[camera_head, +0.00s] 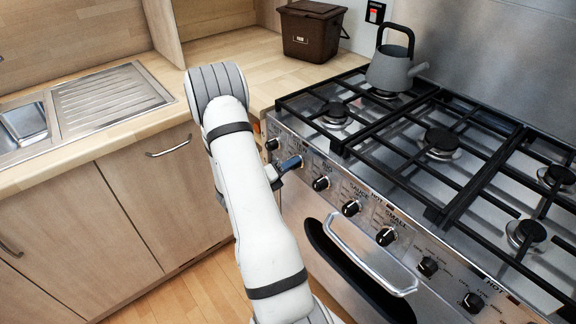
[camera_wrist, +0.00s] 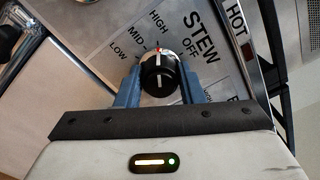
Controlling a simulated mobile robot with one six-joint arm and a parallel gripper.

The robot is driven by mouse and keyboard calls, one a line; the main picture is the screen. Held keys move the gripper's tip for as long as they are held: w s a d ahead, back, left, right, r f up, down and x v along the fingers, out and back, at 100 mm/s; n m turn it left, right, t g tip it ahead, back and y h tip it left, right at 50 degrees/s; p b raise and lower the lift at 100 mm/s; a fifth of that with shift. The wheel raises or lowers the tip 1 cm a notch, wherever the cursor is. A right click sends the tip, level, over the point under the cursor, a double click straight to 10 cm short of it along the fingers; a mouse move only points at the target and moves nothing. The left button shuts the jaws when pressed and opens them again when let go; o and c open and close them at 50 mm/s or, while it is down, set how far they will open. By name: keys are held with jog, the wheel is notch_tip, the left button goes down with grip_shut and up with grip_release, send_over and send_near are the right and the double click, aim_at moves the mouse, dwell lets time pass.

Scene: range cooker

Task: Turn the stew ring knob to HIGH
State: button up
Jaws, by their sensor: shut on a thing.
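The stew knob (camera_wrist: 158,76) is black with a white pointer line, beside the printed word STEW in the wrist view. OFF, HIGH, MID and LOW are printed around it. Its pointer line points up the picture, roughly toward HIGH. My gripper (camera_wrist: 158,92) has one blue finger on each side of the knob and is shut on it. In the head view my gripper (camera_head: 289,165) is at the left part of the cooker's front panel, and its fingers hide the stew knob there.
More knobs, such as the BIG knob (camera_head: 321,183) and the knob at the panel's left end (camera_head: 271,144), flank my gripper closely. The oven handle (camera_head: 368,262) juts out below. A grey kettle (camera_head: 390,70) stands on the back left of the hob.

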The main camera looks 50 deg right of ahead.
jog(key=shift+w+r, duration=0.1)
jog(key=o, duration=1)
jog(key=shift+a, duration=0.1)
jog(key=a, duration=0.7)
jog(key=shift+w+a, duration=0.3)
jog(key=shift+w, duration=0.1)
